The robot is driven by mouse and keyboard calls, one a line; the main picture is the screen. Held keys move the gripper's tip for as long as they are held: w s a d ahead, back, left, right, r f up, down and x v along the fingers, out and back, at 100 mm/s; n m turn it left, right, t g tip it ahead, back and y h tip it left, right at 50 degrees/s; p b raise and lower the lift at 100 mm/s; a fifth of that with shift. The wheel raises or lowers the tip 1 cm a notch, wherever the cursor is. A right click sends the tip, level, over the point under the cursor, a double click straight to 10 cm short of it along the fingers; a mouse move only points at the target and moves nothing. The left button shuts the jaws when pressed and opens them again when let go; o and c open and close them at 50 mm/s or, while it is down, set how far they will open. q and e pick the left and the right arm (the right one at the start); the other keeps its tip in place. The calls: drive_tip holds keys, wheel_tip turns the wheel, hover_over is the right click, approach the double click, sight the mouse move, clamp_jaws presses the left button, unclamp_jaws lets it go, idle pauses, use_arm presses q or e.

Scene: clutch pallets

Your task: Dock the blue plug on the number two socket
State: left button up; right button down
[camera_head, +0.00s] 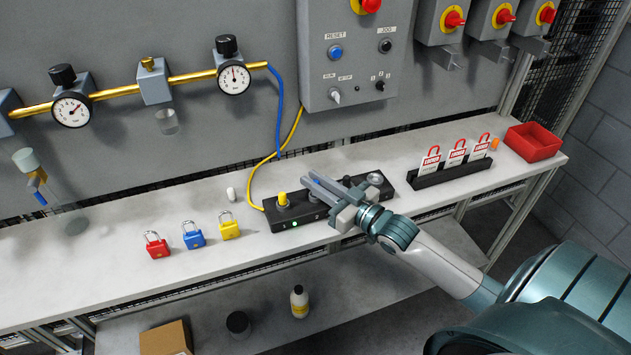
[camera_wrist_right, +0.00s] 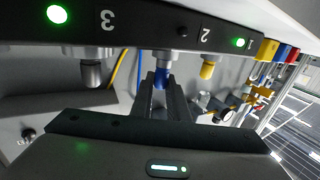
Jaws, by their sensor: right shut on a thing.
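The black socket block (camera_head: 285,240) lies on the bench; in the right wrist view (camera_wrist_right: 135,28) it shows numbers 3, 2 and 1. My right gripper (camera_head: 322,188) is over the block's middle. In the wrist view its fingers (camera_wrist_right: 163,92) are shut on the blue plug (camera_wrist_right: 162,76). The plug is in line with the grey number two socket (camera_wrist_right: 167,57) and meets or nearly meets it; I cannot tell whether it is seated. A yellow plug (camera_head: 282,200) sits on the number one socket. The number three socket (camera_wrist_right: 91,72) carries no plug. My left gripper is out of view.
Red (camera_head: 156,245), blue (camera_head: 193,235) and yellow (camera_head: 228,226) padlocks lie left of the block. A black rack with red-and-white tags (camera_head: 448,178) and a red bin (camera_head: 533,142) stand to the right. Blue (camera_head: 279,118) and yellow (camera_head: 262,165) hoses run behind the block.

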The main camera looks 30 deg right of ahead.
drive_tip(key=shift+p, duration=0.45)
idle(0.8)
drive_tip(key=shift+f+b, duration=0.4)
drive_tip(key=shift+f, duration=0.25)
idle(0.4)
drive_tip(key=c, duration=2)
unclamp_jaws()
drive_tip(key=shift+p+v, duration=2)
drive_tip(key=shift+v, duration=3.5)
drive_tip(key=shift+s+d, duration=0.1)
